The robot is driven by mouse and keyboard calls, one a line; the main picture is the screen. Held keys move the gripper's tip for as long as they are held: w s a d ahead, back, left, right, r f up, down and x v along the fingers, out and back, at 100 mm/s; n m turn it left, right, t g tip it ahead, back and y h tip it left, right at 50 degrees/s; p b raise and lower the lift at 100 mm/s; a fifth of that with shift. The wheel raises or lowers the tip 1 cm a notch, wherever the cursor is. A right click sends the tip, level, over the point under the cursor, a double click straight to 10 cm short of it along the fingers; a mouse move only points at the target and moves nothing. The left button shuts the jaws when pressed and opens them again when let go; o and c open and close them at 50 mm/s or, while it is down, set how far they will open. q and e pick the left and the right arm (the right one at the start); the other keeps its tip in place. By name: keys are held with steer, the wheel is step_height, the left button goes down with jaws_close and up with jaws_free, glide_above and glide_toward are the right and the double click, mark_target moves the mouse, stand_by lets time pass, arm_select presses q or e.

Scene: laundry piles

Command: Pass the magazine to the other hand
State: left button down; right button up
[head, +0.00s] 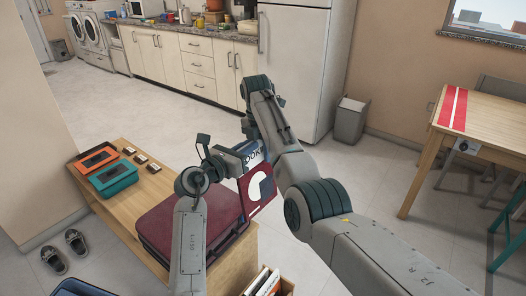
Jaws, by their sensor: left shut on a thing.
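The magazine (258,190) is dark red with a white shape on its cover and a pale top band with partly visible dark letters. It hangs in the air above the wooden bench, beside the maroon suitcase. My left gripper (236,156) is shut on its upper left part. My right arm reaches in from the lower right and bends just right of the magazine. Its forearm covers part of the magazine's right side. The right gripper's fingers are hidden by my arm, so I cannot tell whether they touch the magazine.
The wooden bench (130,207) holds the maroon suitcase (180,212), an orange box (97,158), a teal tray (113,181) and small dark items. Shoes (65,251) lie on the floor. A box of books (262,284) stands at the front. A table (490,118) is at right.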

arm_select(q)
steer(key=c, duration=1.4)
jaws_free()
steer(key=shift+w+a, duration=0.1)
steer(key=shift+w, duration=0.05)
steer(key=shift+o, duration=0.2)
